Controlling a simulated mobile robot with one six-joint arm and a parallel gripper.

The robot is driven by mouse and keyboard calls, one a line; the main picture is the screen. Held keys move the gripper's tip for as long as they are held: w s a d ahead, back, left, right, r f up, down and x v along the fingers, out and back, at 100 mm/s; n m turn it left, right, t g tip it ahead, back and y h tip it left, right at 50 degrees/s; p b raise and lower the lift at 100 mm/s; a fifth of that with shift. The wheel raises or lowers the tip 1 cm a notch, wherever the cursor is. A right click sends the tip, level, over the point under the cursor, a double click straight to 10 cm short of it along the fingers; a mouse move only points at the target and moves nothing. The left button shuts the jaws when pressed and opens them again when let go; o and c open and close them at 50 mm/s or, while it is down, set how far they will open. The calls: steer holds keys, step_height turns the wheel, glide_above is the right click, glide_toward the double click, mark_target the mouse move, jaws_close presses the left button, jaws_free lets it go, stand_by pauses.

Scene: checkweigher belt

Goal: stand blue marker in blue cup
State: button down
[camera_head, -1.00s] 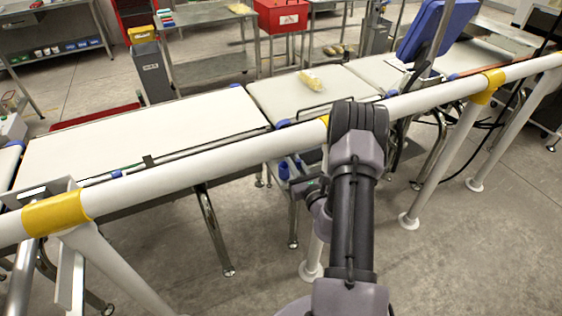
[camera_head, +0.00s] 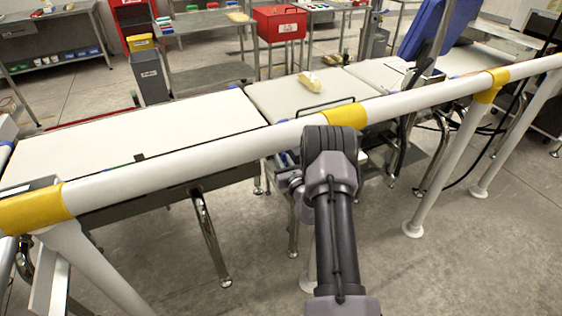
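I cannot make out a blue marker or a blue cup for certain. Small blue shapes (camera_head: 283,159) show below the rail, just left of my arm. They are partly hidden by the rail and the arm, and too small to name. My dark grey and purple arm rises from the bottom centre, with its upper joint in front of the rail. My gripper is not visible; the arm may hide it.
A white guard rail (camera_head: 190,161) with yellow bands crosses in front of the belts. Behind it lie a long, mostly bare white belt (camera_head: 130,125) and a second belt (camera_head: 270,97) carrying a yellowish pack (camera_head: 309,82). A red box (camera_head: 279,24) stands farther back.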

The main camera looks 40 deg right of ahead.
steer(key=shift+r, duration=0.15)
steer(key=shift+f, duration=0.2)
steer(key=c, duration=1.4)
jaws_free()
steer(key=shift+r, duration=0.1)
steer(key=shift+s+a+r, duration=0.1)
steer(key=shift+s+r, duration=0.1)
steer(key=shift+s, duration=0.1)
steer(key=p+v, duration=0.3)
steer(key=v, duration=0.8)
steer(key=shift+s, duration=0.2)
